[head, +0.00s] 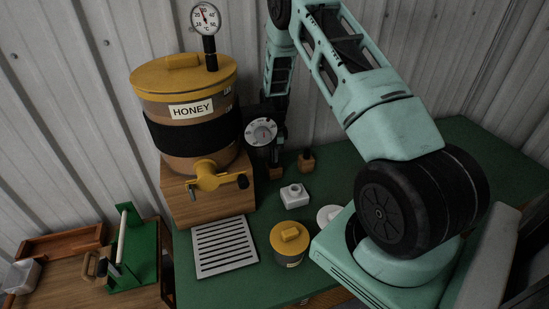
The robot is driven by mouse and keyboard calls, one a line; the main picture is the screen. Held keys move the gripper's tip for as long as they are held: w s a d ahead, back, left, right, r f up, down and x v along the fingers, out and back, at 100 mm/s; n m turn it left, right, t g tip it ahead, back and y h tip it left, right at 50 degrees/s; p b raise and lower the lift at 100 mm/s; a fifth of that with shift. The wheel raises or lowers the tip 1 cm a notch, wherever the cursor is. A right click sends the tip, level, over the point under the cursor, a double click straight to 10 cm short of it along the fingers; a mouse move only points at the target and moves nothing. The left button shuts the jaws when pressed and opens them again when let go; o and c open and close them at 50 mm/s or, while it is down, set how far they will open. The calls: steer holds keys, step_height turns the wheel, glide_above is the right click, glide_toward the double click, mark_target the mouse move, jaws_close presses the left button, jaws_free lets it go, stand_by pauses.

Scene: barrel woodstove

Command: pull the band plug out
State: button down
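The band is a wide black wrap (190,137) around the wooden honey tank (158,112), which has a yellow lid and stands on a wooden block. I cannot pick out its plug for certain. A dial with a pale face (262,132) stands just right of the tank. My gripper (276,160) hangs down at the end of my arm, close behind and right of this dial. The dial partly covers it, and its fingers are dark and small. I cannot tell whether they are open or hold anything.
A yellow tap (212,176) juts over a slotted white tray (225,247). A white block (294,195), a small wooden block with a black top (306,161) and a yellow-lidded jar (289,243) stand on the green table (215,291). A green rack (133,255) is at left.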

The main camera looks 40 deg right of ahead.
steer(key=shift+r+p, duration=0.6)
steer(key=shift+r, duration=0.45)
stand_by(0.6)
steer(key=shift+r+p, duration=0.8)
steer(key=shift+r, duration=0.55)
steer(key=shift+r+p, duration=0.9)
steer(key=shift+r, duration=0.6)
